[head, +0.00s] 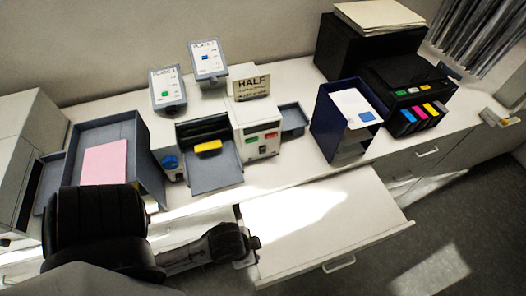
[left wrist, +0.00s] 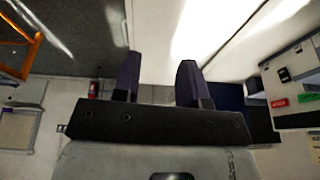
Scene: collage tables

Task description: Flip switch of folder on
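The folder (head: 208,160) is a white and grey machine at the middle of the counter, with a "HALF" sign (head: 252,88) on top. Its front right panel (head: 262,137) has a green button, a red button and a small dark switch (head: 263,150). In the left wrist view a panel with red and green buttons and a black switch (left wrist: 284,74) is at the right edge. My left gripper (head: 256,243) is in front of and below the folder, over the open drawer. Its two fingers (left wrist: 158,72) are apart with nothing between them. My right gripper is not in view.
An open drawer (head: 320,220) juts out below the counter. A grey tray with pink paper (head: 105,163) is left of the folder. A dark blue sorter (head: 330,130) and a black printer (head: 385,80) with coloured cartridges stand to the right. A yellow item (head: 208,146) lies on the folder's tray.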

